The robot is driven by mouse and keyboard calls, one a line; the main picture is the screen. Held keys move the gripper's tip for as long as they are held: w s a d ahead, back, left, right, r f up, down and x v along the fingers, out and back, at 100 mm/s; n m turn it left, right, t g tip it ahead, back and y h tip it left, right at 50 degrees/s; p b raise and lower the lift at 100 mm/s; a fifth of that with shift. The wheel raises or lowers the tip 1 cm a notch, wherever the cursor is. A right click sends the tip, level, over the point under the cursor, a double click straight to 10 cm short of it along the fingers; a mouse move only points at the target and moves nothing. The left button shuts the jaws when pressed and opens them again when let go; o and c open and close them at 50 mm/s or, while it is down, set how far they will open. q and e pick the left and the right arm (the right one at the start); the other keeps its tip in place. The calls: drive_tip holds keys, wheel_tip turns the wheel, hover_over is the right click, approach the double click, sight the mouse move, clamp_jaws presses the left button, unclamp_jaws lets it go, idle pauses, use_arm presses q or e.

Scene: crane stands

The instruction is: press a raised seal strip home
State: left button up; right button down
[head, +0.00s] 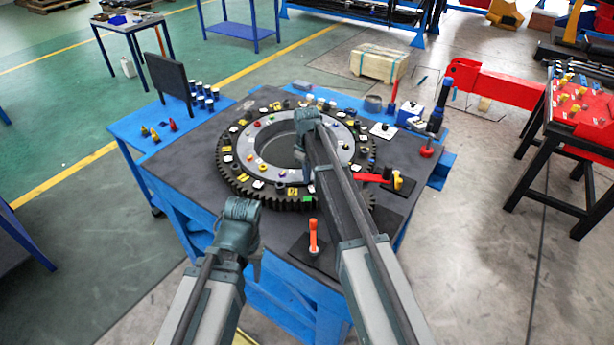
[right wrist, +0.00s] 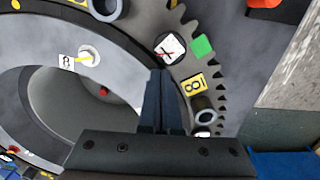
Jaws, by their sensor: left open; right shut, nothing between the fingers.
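No raised seal strip can be made out for certain in either view. A large dark toothed ring (head: 228,178) with a grey inner ring (head: 255,140) lies on the worktable, carrying many small pegs and number tags. My right gripper (head: 307,168) is over the near inner part of the ring, its fingers shut and empty; my arm hides part of the ring. In the right wrist view the shut fingers (right wrist: 160,85) are above the ring, beside a yellow tag (right wrist: 193,85) and a white tag (right wrist: 169,47). My left gripper (head: 257,262) is open and empty, in front of the table's near edge.
An orange handle (head: 313,236) stands on a dark plate near the front edge. A red lever (head: 372,178) sits right of the ring. A dark upright panel (head: 173,77) and several blue cylinders (head: 208,103) stand at the left. A red-topped table (head: 580,105) stands far right.

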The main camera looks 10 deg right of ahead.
drive_tip(key=shift+f+b, duration=0.4)
drive_tip(key=shift+f, duration=0.2)
drive_tip(key=shift+s+f+b, duration=0.15)
drive_tip(key=shift+f+b, duration=0.1)
drive_tip(key=shift+b, duration=0.15)
drive_tip(key=shift+s+a+r, duration=0.1)
drive_tip(key=shift+s+r, duration=0.05)
drive_tip(key=shift+s, duration=0.3)
drive_tip(key=shift+w+r+p, duration=0.3)
drive_tip(key=shift+r+p, duration=0.2)
drive_tip(key=shift+p, duration=0.3)
wheel_tip(320, 180, up, 13)
drive_tip(key=p, duration=1.3)
drive_tip(key=shift+w+r, duration=0.2)
drive_tip(key=shift+w, duration=0.05)
